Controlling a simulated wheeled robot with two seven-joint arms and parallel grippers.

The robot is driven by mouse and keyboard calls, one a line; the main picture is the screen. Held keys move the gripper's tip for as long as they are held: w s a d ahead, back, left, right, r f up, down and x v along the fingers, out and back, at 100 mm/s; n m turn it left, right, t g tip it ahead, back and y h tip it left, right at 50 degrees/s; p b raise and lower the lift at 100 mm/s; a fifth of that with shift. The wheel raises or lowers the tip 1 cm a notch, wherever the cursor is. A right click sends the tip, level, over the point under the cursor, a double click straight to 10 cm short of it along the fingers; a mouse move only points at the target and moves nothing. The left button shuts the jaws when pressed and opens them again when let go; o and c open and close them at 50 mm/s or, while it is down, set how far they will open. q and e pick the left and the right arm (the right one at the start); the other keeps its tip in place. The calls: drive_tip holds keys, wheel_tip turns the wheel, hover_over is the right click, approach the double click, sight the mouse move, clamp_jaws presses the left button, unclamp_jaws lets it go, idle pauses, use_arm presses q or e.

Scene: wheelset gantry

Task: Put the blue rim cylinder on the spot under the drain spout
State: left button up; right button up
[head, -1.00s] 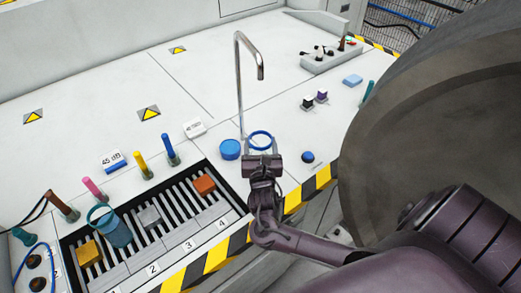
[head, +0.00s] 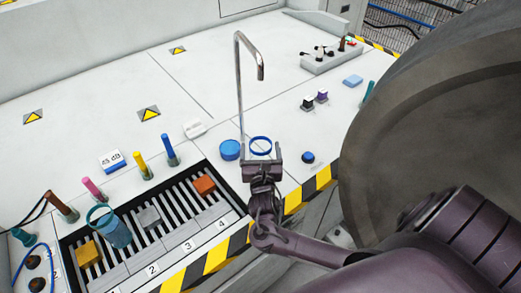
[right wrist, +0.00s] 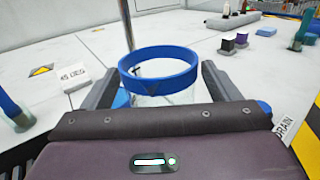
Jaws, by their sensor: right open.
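The clear cylinder with a blue rim (head: 260,146) stands upright on the white bench, below the tip of the bent metal drain spout (head: 261,72) in the head view. In the right wrist view the blue rim cylinder (right wrist: 158,68) sits between my spread fingers, with a gap at each side. Its base is hidden by my gripper. My right gripper (head: 262,150) is open around it. The marked spot under it cannot be made out. My left gripper is not in view.
A flat blue disc (head: 230,150) lies just left of the cylinder. A blue button (head: 308,157) is to its right. A slotted tray (head: 180,235) with small blocks and a bluish beaker (head: 116,230) is at front left. A large dark round wheel (head: 440,130) fills the right.

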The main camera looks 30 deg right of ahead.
drive_tip(key=shift+s+a+r+p, duration=0.1)
drive_tip(key=shift+s+r+p, duration=0.1)
drive_tip(key=shift+p, duration=0.15)
drive_tip(key=p+v, duration=0.4)
drive_tip(key=v, duration=0.2)
drive_tip(key=shift+a+r+p, duration=0.1)
drive_tip(key=shift+p, duration=0.2)
drive_tip(key=shift+s+a+f, duration=0.2)
drive_tip(key=shift+s, duration=0.2)
